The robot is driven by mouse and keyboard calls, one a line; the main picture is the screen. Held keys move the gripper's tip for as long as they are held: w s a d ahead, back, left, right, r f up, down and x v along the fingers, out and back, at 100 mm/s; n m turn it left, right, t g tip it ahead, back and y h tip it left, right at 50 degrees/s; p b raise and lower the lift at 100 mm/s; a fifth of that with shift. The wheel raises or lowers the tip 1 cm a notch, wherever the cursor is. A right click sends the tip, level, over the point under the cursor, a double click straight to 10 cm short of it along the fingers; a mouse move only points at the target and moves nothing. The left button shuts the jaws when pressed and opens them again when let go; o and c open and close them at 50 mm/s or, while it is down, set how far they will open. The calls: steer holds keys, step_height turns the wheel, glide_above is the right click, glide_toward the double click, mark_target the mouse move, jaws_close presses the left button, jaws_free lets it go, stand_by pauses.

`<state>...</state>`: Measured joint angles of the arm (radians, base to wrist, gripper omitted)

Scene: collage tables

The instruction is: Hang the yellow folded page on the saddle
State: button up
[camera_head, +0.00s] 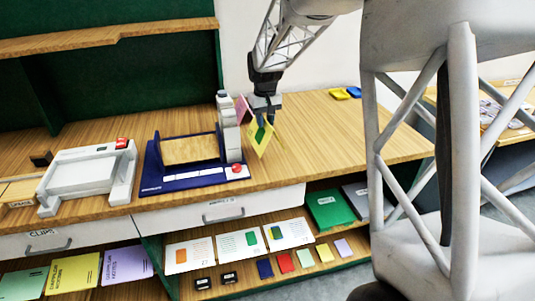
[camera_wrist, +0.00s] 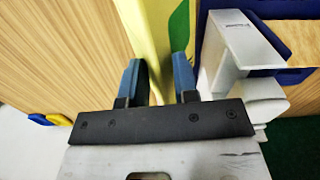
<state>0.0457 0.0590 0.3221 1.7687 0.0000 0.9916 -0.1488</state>
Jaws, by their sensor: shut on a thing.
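The yellow folded page (camera_head: 260,139) carries a green shape and hangs from my gripper (camera_head: 264,113), above the wooden tabletop. In the wrist view the page (camera_wrist: 153,35) runs between the two blue fingers of my gripper (camera_wrist: 160,75), which is shut on it. A pink panel shows just left of the fingers in the head view; I cannot tell if it is part of the page. The blue stand (camera_head: 152,170), with a raised frame that looks like the saddle, is left of my gripper. The page is apart from this frame.
The stand's white post (camera_head: 231,135) is close to the left of my gripper and shows in the wrist view (camera_wrist: 238,45). A white machine (camera_head: 87,175) is farther left. Blue and yellow pieces (camera_head: 341,94) lie at the back right. The tabletop right of the page is clear.

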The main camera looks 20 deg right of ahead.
steer(key=shift+r, duration=1.9)
steer(key=shift+r, duration=0.1)
steer(key=shift+w+r, duration=0.1)
steer(key=shift+r, duration=0.1)
steer(key=w+a+r+n, duration=0.2)
steer(key=a+r+n, duration=0.15)
steer(key=r, duration=0.75)
steer(key=w+a+f+n, duration=0.1)
steer(key=a+f+n, duration=0.2)
steer(key=a+n, duration=1.15)
steer(key=w+a+f+m, duration=0.1)
steer(key=w+a+f, duration=0.1)
steer(key=a+f, duration=0.3)
steer(key=shift+w+a+f, duration=0.2)
steer(key=shift+a+f, duration=0.15)
steer(key=shift+a, duration=1)
steer(key=shift+f, duration=0.2)
steer(key=shift+f, duration=5.85)
